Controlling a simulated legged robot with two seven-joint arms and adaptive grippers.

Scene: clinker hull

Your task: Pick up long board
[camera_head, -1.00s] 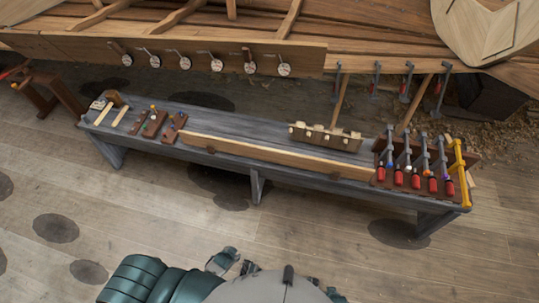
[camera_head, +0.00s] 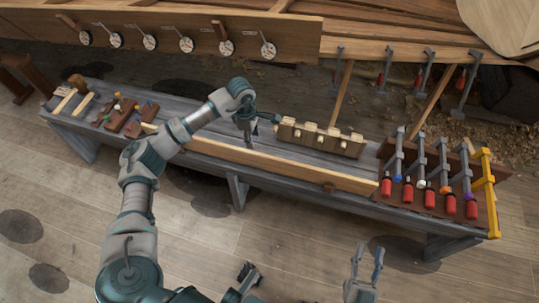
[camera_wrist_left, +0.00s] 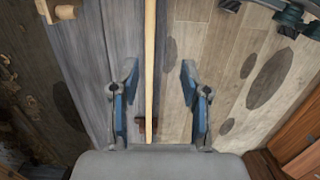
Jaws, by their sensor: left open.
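The long board (camera_head: 285,166) is a thin pale plank lying lengthwise along the front of the grey bench. My left gripper (camera_head: 248,142) points down over the middle of the board, open and empty. In the left wrist view the board (camera_wrist_left: 150,55) runs between the two parted fingers (camera_wrist_left: 158,100), touching neither visibly. I cannot tell how far the fingertips are above it. My right gripper (camera_head: 367,266) is low in the head view, in front of the bench, with its fingers apart and nothing between them.
The grey bench (camera_head: 75,122) also carries a wooden rack (camera_head: 320,138) behind the board, red-handled clamps (camera_head: 430,190) at the right and small tools (camera_head: 130,115) at the left.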

